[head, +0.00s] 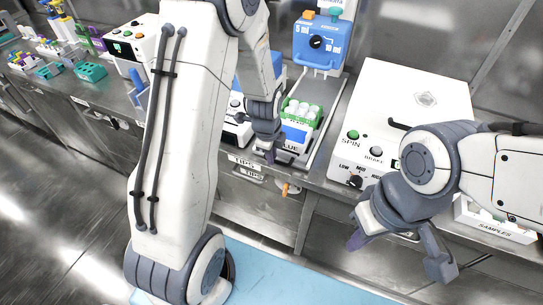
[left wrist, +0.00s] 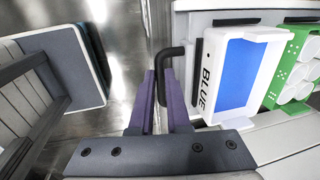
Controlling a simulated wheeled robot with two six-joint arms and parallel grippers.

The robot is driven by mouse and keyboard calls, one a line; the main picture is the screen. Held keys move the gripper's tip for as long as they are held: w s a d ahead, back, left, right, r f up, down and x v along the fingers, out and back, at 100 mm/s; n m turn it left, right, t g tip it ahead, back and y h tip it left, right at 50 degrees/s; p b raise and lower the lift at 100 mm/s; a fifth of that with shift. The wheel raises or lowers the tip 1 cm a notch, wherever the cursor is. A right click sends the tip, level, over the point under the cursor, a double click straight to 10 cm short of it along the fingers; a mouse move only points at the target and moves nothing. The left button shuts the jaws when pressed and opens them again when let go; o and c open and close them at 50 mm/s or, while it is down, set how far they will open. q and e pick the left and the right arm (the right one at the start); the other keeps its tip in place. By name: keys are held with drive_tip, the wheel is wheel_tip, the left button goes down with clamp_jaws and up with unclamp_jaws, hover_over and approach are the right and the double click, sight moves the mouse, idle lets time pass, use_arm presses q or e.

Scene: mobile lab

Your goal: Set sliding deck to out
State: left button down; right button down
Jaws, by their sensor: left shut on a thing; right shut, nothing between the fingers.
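The sliding deck (head: 327,120) is a pale platform below the blue dispenser head on the bench. It carries a white tray with a blue inside marked BLUE (left wrist: 208,80) and a green rack (head: 301,112) with white round cups. In the left wrist view a black bent handle (left wrist: 170,52) stands at the deck's front. My left gripper (left wrist: 156,85) has its purple fingers shut on this handle; the head view shows it (head: 270,155) at the deck's front edge, partly covering the tray. My right gripper (head: 357,240) is shut and empty, in front of the bench at the right.
A white SPIN/BRAKE machine (head: 410,92) stands right of the deck. The blue dispenser (head: 318,42) stands behind it. A white SAMPLES box (head: 492,228) is at the right. Drawers labelled TIPS (head: 247,167) lie below the bench edge. Open floor (head: 60,200) is at the left.

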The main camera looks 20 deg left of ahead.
use_arm(q)
drive_tip(key=c, duration=1.2)
unclamp_jaws()
drive_tip(key=shift+s+d+f, duration=0.1)
drive_tip(key=shift+s, duration=0.25)
drive_tip(key=shift+o, duration=0.2)
drive_tip(key=shift+d, duration=0.1)
drive_tip(key=shift+w, duration=0.1)
wheel_tip(320, 180, up, 10)
drive_tip(key=s, duration=0.1)
drive_tip(key=shift+s+r, duration=0.2)
drive_tip(key=shift+s, duration=0.2)
